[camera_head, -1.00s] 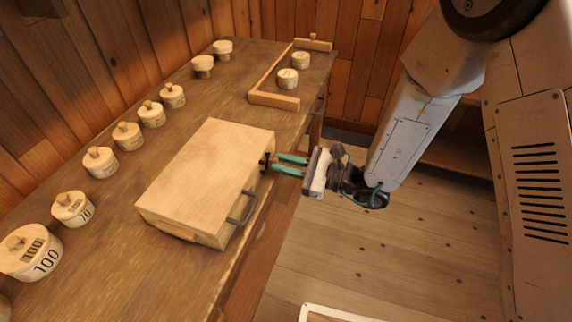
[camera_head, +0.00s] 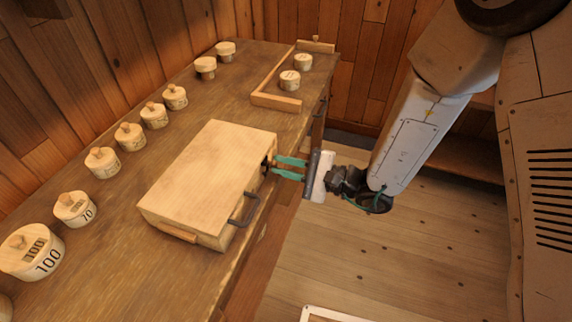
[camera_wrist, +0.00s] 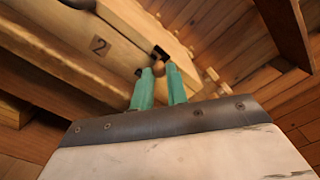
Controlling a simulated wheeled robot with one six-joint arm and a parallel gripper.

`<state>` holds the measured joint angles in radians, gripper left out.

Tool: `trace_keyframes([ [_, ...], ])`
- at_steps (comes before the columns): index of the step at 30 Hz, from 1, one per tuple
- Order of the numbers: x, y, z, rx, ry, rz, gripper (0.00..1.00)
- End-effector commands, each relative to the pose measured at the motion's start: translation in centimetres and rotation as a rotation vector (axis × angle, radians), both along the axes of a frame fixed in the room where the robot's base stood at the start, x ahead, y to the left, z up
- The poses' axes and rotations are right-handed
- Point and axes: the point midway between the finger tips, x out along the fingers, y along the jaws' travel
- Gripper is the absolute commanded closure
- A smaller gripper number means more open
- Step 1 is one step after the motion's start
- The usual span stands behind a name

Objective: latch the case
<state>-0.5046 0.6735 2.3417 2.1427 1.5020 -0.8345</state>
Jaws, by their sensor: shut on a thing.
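The wooden case (camera_head: 212,176) lies on the workbench with its lid down flat. A dark handle (camera_head: 245,209) is on its front side. A small dark latch (camera_head: 266,166) sits on the same side, farther back, partly hidden by my fingers. My gripper (camera_head: 276,167) has green fingers at the latch. The exact contact is partly hidden by the fingers.
Several lidded round spools, such as the one marked 100 (camera_head: 31,258), line the bench's wall side. Two more stand inside a wooden corner rail (camera_head: 275,100) at the far end. The floor (camera_head: 400,250) right of the bench is open.

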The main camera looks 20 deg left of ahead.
Motion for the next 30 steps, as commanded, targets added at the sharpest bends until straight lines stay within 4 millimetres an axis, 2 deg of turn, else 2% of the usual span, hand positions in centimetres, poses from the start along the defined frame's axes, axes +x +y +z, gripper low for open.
trace_keyframes([
  [15, -0.1, 0.0, 0.0, -0.001, -0.018, 0.001, 1.0],
  [16, -0.1, 0.0, 0.0, -0.001, -0.018, 0.001, 0.76],
  [18, -0.1, 0.0, 0.0, -0.001, -0.017, 0.001, 0.63],
  [26, -0.1, -0.1, 0.0, -0.001, -0.017, 0.0, 0.63],
  [30, 0.0, -1.2, 0.0, -0.002, -0.017, -0.002, 0.63],
])
